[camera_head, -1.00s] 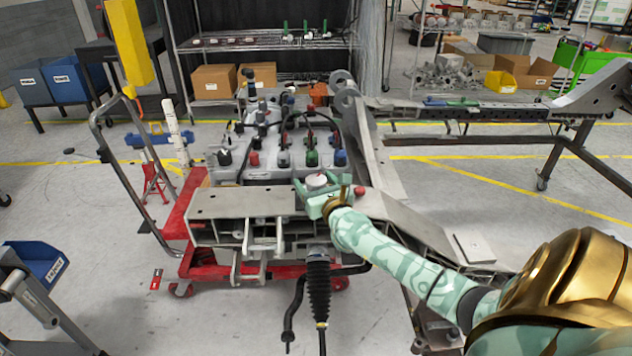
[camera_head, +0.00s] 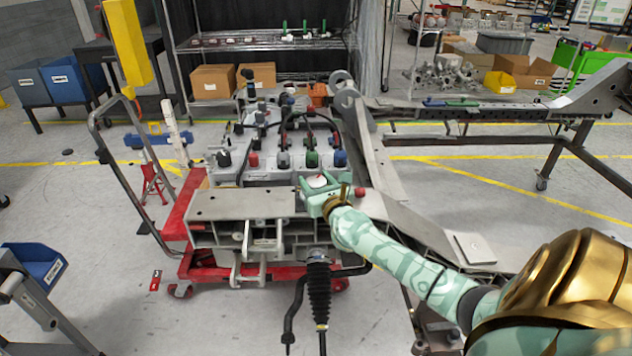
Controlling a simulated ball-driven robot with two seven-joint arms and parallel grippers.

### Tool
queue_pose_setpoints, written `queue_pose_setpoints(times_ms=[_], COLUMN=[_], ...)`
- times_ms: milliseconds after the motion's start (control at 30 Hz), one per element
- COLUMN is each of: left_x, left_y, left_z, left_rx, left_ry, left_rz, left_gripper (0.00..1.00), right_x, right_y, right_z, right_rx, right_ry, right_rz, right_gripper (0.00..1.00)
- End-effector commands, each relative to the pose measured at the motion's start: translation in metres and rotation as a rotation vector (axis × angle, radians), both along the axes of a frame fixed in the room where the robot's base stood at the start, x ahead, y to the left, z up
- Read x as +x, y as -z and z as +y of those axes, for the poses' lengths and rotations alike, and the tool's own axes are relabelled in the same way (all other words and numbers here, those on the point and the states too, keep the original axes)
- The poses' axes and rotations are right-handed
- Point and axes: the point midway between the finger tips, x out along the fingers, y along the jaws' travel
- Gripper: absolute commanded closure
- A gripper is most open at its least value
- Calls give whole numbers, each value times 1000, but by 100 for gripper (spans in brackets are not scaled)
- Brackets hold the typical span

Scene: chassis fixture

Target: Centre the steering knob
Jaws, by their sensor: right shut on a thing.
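The steering knob (camera_head: 317,181) shows as a pale, round top with a small red mark, at the right end of the grey plate on the chassis fixture (camera_head: 245,204). My right gripper (camera_head: 315,187), pale green, reaches in from the lower right and is shut around the knob. Its fingers hide the knob's lower part. A red button (camera_head: 360,192) sits just right of the gripper. My left gripper is not in view.
Behind the plate stands a panel with several coloured knobs and levers (camera_head: 283,160). A grey frame rail (camera_head: 366,150) runs close to my right arm. A black ribbed boot (camera_head: 319,290) hangs in front.

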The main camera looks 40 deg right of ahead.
Motion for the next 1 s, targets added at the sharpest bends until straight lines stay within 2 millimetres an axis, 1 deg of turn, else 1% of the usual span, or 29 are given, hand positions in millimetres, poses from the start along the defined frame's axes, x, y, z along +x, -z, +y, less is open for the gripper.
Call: queue_pose_setpoints(times_ms=[33,900,933,967,1000], left_x=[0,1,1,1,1], left_y=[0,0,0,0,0], left_z=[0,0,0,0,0], left_rx=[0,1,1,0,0], left_ry=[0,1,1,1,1], left_rz=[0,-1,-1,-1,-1], left_gripper=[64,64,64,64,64], right_x=[1,0,0,0,0], right_y=[-4,-1,-1,-1,-1], right_z=[-2,-1,-1,-1,0], right_rx=[-1,3,3,3,3], right_ry=[4,2,2,2,2], right_rz=[-8,-3,-3,-3,-2], right_gripper=[73,73,47,39,28])
